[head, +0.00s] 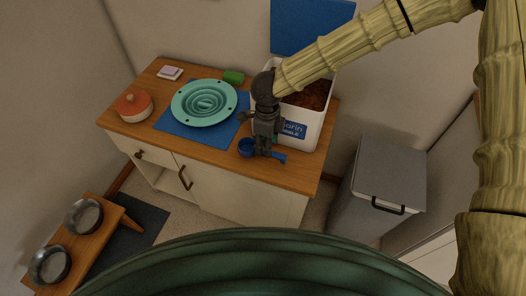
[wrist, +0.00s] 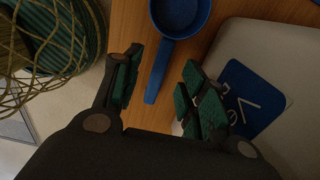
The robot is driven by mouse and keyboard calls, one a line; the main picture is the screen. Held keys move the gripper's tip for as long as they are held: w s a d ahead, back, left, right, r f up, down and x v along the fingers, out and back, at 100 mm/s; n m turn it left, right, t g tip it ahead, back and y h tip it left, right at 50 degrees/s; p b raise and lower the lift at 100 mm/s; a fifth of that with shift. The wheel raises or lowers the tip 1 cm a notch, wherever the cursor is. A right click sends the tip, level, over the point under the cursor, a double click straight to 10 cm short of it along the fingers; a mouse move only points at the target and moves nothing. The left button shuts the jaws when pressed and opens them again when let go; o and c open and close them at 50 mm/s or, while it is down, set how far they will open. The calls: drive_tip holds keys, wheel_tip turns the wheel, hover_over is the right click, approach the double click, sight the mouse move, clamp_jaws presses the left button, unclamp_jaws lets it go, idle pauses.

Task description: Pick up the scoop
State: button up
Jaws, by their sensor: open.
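The blue scoop (head: 246,148) lies on the wooden top of the cabinet near its front edge, in front of the white bin. In the head view its cup shows left of my gripper (head: 264,150) and its handle (head: 279,157) to the right, with the part between hidden. In the wrist view the scoop (wrist: 158,72) has its cup at the top edge, and its handle runs down between the fingers of my gripper (wrist: 163,68). The fingers are open, with a gap on both sides of the handle. I cannot tell how far above the handle they are.
The white bin (head: 304,137) of brown kibble stands close behind and right of my gripper. A teal slow-feeder plate (head: 185,108) sits on a blue mat (head: 172,129). An orange-lidded jar (head: 134,106) and green sponge (head: 234,77) share the cabinet top (head: 205,151). A grey bin (head: 377,180) stands right.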

drive_tip(key=shift+w+a+f, duration=0.1)
drive_tip(key=shift+a+f, duration=0.05)
drive_tip(key=shift+f, duration=1)
drive_tip(key=shift+w+a+f, duration=0.1)
drive_tip(key=shift+f, duration=1)
clamp_jaws()
